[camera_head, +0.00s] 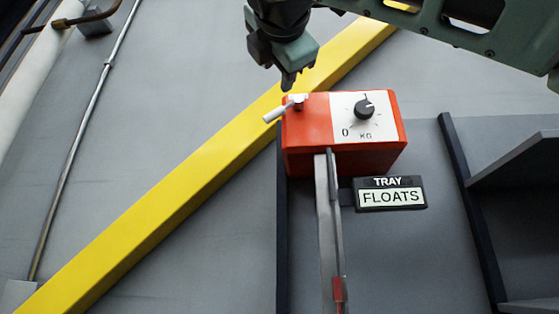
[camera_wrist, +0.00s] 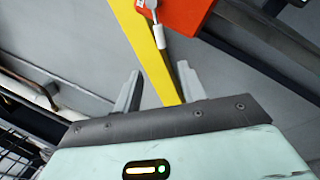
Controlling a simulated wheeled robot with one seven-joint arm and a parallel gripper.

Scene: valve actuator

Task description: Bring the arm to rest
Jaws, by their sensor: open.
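My gripper (camera_head: 287,80) points down just above the left end of a red box in the head view. In the wrist view its two fingers (camera_wrist: 158,92) stand apart with nothing between them but the yellow beam and wall behind. The red box (camera_head: 307,125) has a white dial face with a black knob (camera_head: 364,109) and the marks 0, 1 and KG. A small white lever (camera_head: 285,108) sticks out at its left end, close under my fingertips. In the wrist view the box (camera_wrist: 180,14) and lever (camera_wrist: 159,30) lie beyond the fingers, apart from them.
A yellow beam (camera_head: 160,200) runs diagonally across the grey wall. A metal post (camera_head: 325,220) stands below the box, beside a sign reading TRAY FLOATS (camera_head: 390,194). A thin pipe (camera_head: 85,130) runs at left. Dark-edged shelving (camera_head: 520,165) stands at right.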

